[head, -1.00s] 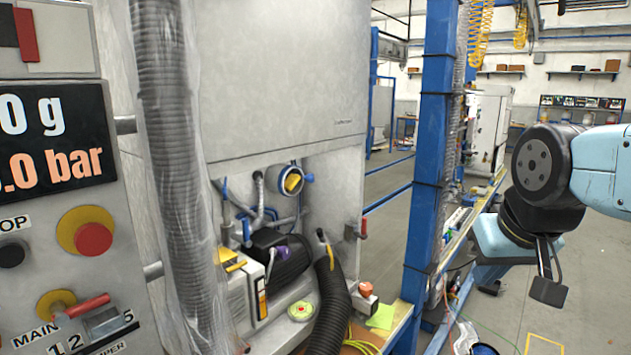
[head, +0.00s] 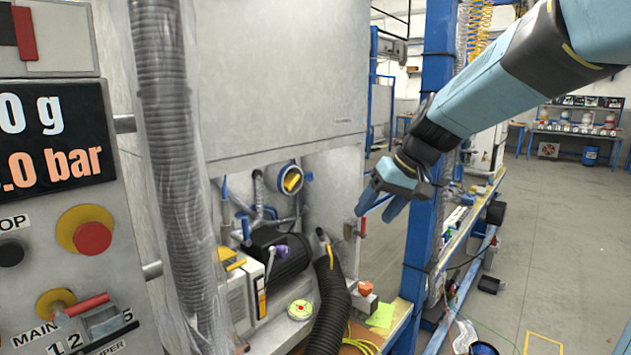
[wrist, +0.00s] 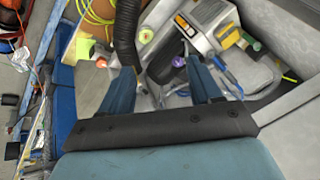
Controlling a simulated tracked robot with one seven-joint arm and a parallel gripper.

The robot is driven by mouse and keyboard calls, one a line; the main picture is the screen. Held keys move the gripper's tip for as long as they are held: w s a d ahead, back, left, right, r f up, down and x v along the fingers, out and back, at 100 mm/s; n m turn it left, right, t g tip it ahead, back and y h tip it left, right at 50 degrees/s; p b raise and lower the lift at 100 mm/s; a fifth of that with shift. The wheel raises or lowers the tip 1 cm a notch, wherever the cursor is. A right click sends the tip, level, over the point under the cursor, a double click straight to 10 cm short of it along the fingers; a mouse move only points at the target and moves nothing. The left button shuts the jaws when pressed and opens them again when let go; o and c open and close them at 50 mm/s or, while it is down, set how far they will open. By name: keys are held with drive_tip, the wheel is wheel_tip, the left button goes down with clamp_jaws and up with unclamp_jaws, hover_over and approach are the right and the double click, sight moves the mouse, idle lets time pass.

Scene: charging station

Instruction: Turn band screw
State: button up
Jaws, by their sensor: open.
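I cannot tell for sure which part is the band screw. A round pipe end with a blue band (head: 284,174) and a yellow piece (head: 292,182) sits in the cabinet's recess. A purple knob (head: 281,251) is on the black motor (head: 272,258) below it; the knob also shows in the wrist view (wrist: 178,61), between my fingers in the picture but farther away. My gripper (head: 381,205) is open and empty, pointing down, to the right of the recess. Its two blue fingers also show in the wrist view (wrist: 160,68).
A black corrugated hose (head: 332,300) rises in front of the recess. A red-handled valve (head: 362,228) is on the cabinet's right edge, near my gripper. A blue post (head: 430,150) stands behind my arm. A wrapped grey hose (head: 172,130) hangs at left.

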drive_tip(key=w+a+f+n+g+y, duration=0.1)
drive_tip(key=w+a+y, duration=0.15)
drive_tip(key=w, duration=0.45)
drive_tip(key=w+a+f+y, duration=0.2)
drive_tip(key=w+a, duration=0.2)
drive_tip(key=w, duration=0.3)
drive_tip(key=m+t+y, duration=0.3)
drive_tip(key=t+y, duration=0.4)
drive_tip(key=y, duration=0.2)
approach(313, 179)
drive_tip(key=x, duration=1)
drive_tip(key=shift+w, duration=0.25)
drive_tip(key=shift+d, duration=0.1)
drive_tip(key=c, duration=1)
